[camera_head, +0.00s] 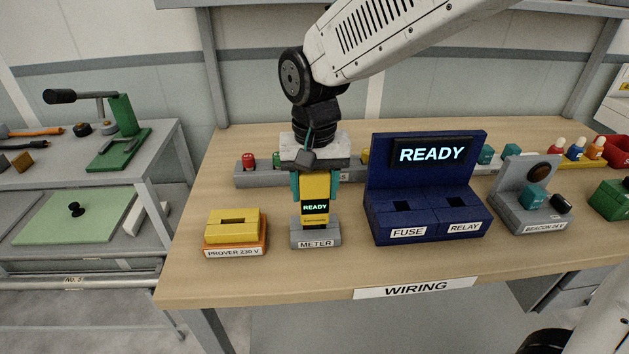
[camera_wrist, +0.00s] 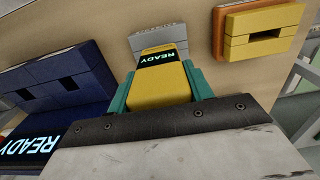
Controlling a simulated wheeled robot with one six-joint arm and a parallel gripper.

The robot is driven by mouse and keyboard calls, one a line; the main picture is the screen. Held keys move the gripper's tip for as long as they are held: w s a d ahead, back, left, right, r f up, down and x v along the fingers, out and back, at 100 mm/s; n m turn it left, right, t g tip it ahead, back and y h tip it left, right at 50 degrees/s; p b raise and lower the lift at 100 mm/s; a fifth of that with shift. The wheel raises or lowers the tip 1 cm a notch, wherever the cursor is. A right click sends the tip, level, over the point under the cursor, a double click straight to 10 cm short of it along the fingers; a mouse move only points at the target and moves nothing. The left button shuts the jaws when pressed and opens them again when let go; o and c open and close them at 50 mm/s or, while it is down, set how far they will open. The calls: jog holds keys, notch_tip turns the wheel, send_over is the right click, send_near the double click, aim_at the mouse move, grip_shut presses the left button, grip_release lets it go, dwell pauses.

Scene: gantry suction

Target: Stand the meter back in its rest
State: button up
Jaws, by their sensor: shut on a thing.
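The meter (camera_head: 316,188) is a yellow block with a black face that reads READY, and it stands upright. It also shows in the wrist view (camera_wrist: 160,88). Its lower end is at the grey rest labelled METER (camera_head: 315,240); I cannot tell how deep it sits in it. The rest also shows in the wrist view (camera_wrist: 150,36). My gripper (camera_head: 315,184) points down with its teal fingers shut on the meter's two sides. The fingers also show in the wrist view (camera_wrist: 160,92). The rest's opening is hidden by the meter.
The yellow and orange prover (camera_head: 236,230) stands left of the rest. The dark blue FUSE and RELAY tester (camera_head: 425,205) stands close on the right, with the grey beacon unit (camera_head: 535,207) beyond. A long grey rack (camera_head: 255,178) lies behind my gripper.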

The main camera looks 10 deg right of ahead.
jog(key=shift+f, duration=0.85)
jog(key=o, duration=1.3)
jog(key=shift+c, duration=0.2)
jog(key=shift+r, duration=3.95)
jog(key=s+d+t, duration=0.1)
jog(key=s+d, duration=1.8)
jog(key=d, duration=0.1)
jog(key=shift+s+d+r, duration=0.2)
jog(key=shift+d+r, duration=0.05)
jog(key=shift+d, duration=0.15)
